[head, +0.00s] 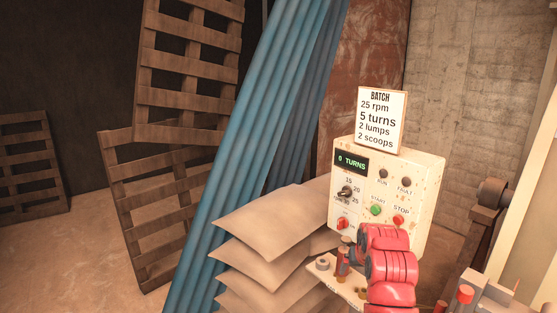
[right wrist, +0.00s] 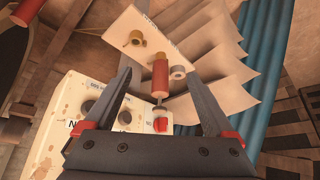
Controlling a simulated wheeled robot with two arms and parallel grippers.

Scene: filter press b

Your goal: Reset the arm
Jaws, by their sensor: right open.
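My right gripper (right wrist: 163,75) is open in the right wrist view, its two dark fingers spread apart. A red cylinder on a metal stem (right wrist: 160,76) shows in the gap between the fingers. I cannot tell how far beyond the fingertips it is; neither finger visibly touches it. In the head view my red right arm reaches in at the lower right, in front of the control box (head: 430,185), and its fingers are hard to make out. My left gripper is not in view.
The control box has a "0 TURNS" display (head: 351,162), knobs, a green START button (head: 376,210) and a red STOP button (head: 398,220). A batch sign (head: 381,118) stands on top. Stacked sacks (head: 270,225), blue pipes (head: 245,140) and wooden pallets (head: 188,68) stand to the left.

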